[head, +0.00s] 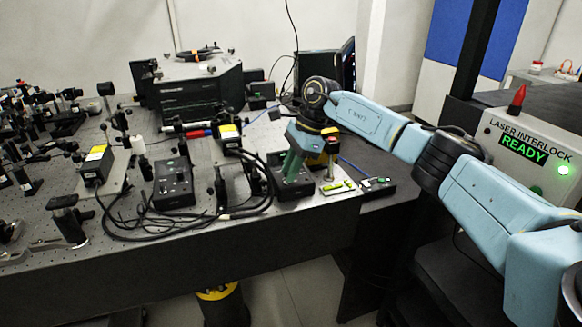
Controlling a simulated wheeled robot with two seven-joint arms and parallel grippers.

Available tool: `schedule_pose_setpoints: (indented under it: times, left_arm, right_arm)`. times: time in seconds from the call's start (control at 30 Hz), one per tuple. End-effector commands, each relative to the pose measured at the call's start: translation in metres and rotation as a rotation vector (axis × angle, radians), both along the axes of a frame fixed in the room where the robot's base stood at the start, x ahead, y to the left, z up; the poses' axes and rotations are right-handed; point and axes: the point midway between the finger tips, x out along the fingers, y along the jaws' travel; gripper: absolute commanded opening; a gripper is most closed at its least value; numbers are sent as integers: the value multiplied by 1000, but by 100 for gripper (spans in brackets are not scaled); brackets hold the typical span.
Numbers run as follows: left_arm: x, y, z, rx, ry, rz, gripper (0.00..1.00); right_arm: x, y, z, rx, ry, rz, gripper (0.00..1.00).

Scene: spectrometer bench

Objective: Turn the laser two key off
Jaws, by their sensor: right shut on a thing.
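My right gripper (291,167) reaches in from the right and points down at the top of a black controller box (299,190) near the front edge of the bench. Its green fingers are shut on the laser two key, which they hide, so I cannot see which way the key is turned. A second black controller box (173,186) stands to the left, with its own small knobs and lights. My left gripper is not in view.
A yellow-labelled laser head (97,164) and another one (230,135) stand on the optical bench (190,228). Black cables loop near the front edge. A small box (377,185) with a green light sits right of the gripper. The laser interlock panel (528,150) reads READY.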

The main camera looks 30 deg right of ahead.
Motion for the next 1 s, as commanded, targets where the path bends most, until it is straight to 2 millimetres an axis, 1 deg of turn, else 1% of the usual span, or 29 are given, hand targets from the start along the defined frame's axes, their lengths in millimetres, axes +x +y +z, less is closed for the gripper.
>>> schedule_pose_setpoints:
  times: [0.43,0.47,0.6,0.87,1.0]
  left_arm:
    - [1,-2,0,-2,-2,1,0]
    - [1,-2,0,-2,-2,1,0]
    - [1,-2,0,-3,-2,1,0]
    - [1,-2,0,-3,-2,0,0]
    - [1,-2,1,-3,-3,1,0]
  right_arm:
    - [1,0,1,-1,-3,8,0]
    - [1,0,1,-1,-3,8,24]
    - [0,0,1,0,-2,8,42]
    - [0,0,1,-1,-1,7,42]
    - [0,-4,9,-1,-1,7,42]
